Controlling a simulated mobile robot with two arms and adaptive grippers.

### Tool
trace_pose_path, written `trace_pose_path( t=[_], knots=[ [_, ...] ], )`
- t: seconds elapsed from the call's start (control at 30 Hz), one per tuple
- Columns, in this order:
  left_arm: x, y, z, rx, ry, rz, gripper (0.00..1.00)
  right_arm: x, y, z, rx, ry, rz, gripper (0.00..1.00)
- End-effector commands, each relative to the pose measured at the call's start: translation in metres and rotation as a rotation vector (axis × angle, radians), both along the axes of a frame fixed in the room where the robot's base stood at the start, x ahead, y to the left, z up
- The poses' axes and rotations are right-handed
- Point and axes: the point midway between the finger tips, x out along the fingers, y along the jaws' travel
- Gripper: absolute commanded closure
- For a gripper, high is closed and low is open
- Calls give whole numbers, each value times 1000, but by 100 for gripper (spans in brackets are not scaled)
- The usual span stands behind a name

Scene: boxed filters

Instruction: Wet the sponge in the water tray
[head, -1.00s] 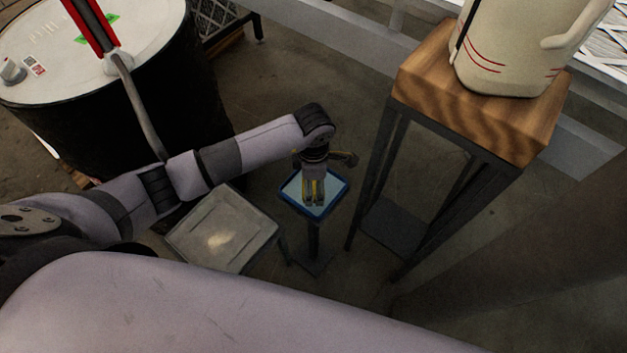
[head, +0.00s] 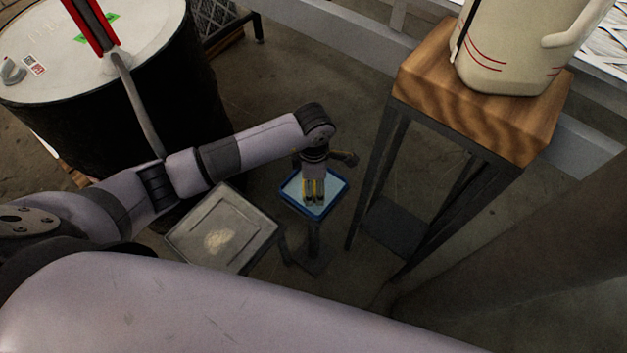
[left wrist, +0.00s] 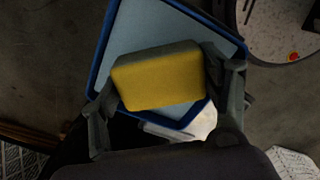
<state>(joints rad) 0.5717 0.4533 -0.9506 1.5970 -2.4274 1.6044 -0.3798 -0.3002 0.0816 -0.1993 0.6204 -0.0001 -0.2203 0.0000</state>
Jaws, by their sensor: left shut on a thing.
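My left gripper (head: 314,199) is shut on a sponge. In the left wrist view the sponge (left wrist: 160,82) is a block with a yellow face and a grey side, between the two dark fingers. The water tray is shallow, with a blue rim (head: 318,214) and a pale blue inside, on a small dark stand. My left gripper points down over the tray. In the left wrist view the tray (left wrist: 103,50) lies behind the sponge. I cannot tell whether the sponge touches the water. My right gripper is not in view.
A low grey table (head: 195,243) with a pale mark stands left of the tray. A tall stand with a wooden top (head: 430,85) at the right bears a cream container (head: 505,50). A black drum (head: 190,90) with a pale lid stands at the upper left.

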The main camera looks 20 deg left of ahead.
Motion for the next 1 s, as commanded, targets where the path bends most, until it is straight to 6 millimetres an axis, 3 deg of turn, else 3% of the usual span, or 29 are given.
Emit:
trace_pose_path(
  t=[0.37,1.0],
  knots=[
    [-1,0,2,1,1,0,52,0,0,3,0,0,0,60],
    [0,0,54,2,1,0,52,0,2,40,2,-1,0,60]
  ],
)
